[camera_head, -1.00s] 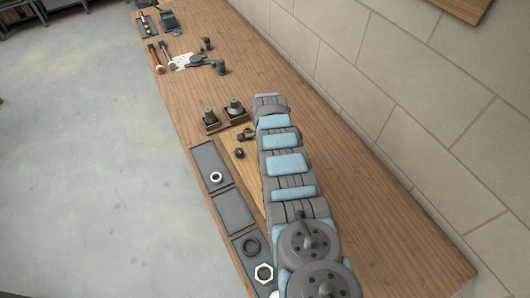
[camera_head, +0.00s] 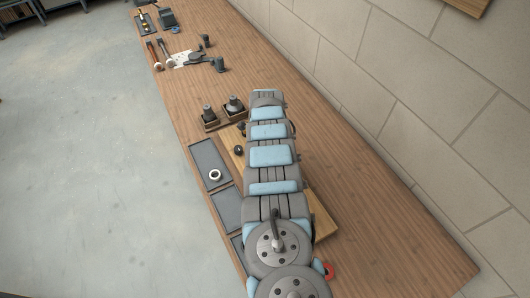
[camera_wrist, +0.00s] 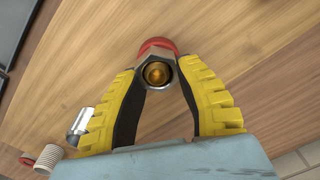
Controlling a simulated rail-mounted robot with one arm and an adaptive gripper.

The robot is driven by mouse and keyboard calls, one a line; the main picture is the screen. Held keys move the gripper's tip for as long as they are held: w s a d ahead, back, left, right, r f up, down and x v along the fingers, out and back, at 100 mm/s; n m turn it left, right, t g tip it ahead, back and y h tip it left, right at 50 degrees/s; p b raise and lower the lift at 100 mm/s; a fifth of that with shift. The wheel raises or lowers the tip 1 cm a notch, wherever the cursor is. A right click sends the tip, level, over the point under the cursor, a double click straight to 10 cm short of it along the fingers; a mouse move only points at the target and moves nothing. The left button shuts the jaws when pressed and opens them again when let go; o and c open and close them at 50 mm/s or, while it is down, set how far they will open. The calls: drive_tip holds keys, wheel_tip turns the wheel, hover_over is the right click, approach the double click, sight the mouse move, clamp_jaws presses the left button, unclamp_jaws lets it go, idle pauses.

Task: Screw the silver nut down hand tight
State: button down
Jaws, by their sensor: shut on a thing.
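In the wrist view, the silver nut (camera_wrist: 158,57) sits between the tips of my gripper (camera_wrist: 158,74). The yellow-backed fingers are shut on its two sides. A round brass-coloured part (camera_wrist: 157,73) shows inside the nut's opening. A red part (camera_wrist: 156,44) shows just beyond the nut. Whether the nut's threads are engaged cannot be seen. In the head view my arm hides the gripper and nut; a red piece (camera_head: 329,269) shows at the arm's right edge.
Dark trays (camera_head: 207,155) line the bench's left edge, one holding a pale ring (camera_head: 215,175). Dark fittings (camera_head: 234,105) stand farther back. In the wrist view, a silver cylinder (camera_wrist: 80,121) and a white threaded piece (camera_wrist: 50,157) lie left of the gripper. The bench right of my arm is mostly clear.

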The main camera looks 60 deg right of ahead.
drive_tip(key=shift+a+f+m+b, duration=0.1)
drive_tip(key=shift+f+m+b, duration=0.05)
drive_tip(key=shift+m+b, duration=1.2)
drive_tip(key=shift+a+m+b, duration=0.1)
drive_tip(key=shift+m+b, duration=1.15)
drive_tip(key=shift+m, duration=0.4)
unclamp_jaws()
idle(0.4)
drive_tip(key=shift+r+p, duration=1.1)
drive_tip(key=shift+r, duration=1.45)
